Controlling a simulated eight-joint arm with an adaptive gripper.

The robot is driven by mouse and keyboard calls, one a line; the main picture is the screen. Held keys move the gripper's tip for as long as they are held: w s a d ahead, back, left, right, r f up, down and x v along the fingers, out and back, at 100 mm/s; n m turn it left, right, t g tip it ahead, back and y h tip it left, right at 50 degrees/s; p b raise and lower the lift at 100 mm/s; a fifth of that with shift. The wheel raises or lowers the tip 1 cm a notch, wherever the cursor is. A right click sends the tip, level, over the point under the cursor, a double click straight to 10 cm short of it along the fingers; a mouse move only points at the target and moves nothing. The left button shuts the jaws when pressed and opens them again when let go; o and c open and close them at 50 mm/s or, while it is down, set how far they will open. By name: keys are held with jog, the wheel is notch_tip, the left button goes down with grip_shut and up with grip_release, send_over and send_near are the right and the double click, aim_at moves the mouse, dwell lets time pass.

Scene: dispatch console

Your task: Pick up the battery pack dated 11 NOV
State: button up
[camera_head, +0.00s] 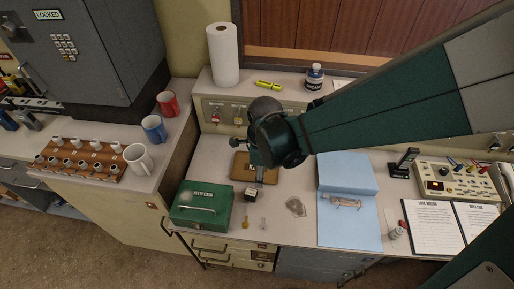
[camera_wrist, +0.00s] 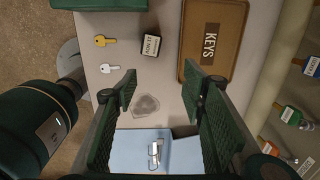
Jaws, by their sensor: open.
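A small black battery pack (camera_wrist: 150,41) with a white label lies on the desk. The label is small and turned, and seems to read 11 NOV. In the head view the pack (camera_head: 253,190) sits just right of the green metal box (camera_head: 201,204). My gripper (camera_wrist: 161,82) is open and empty above the desk, its two green fingers apart. In the wrist view the pack lies beyond the fingertips, between their lines and toward the top. In the head view my gripper (camera_head: 258,176) hangs over the brown tray's front edge, close behind the pack.
The brown KEYS tray (camera_wrist: 213,38) lies right of the pack in the wrist view. A gold key (camera_wrist: 105,41), a silver key (camera_wrist: 109,69) and a clear flat piece (camera_wrist: 146,105) lie nearby. A blue folder (camera_head: 349,222) with a metal clip lies to the right in the head view.

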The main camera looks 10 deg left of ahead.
jog(key=m+b, duration=0.1)
jog(key=m, duration=0.1)
send_over(251, 192)
jog(key=shift+g, duration=0.3)
notch_tip(251, 192, down, 6)
jog(key=shift+s+r, duration=0.1)
jog(key=shift+r, duration=0.1)
jog(key=shift+f+b, duration=0.4)
jog(key=shift+f, duration=0.9)
jog(key=shift+f+b, duration=0.8)
jog(key=shift+f, duration=1.8)
jog(key=c, duration=1)
jog(key=shift+r, duration=0.1)
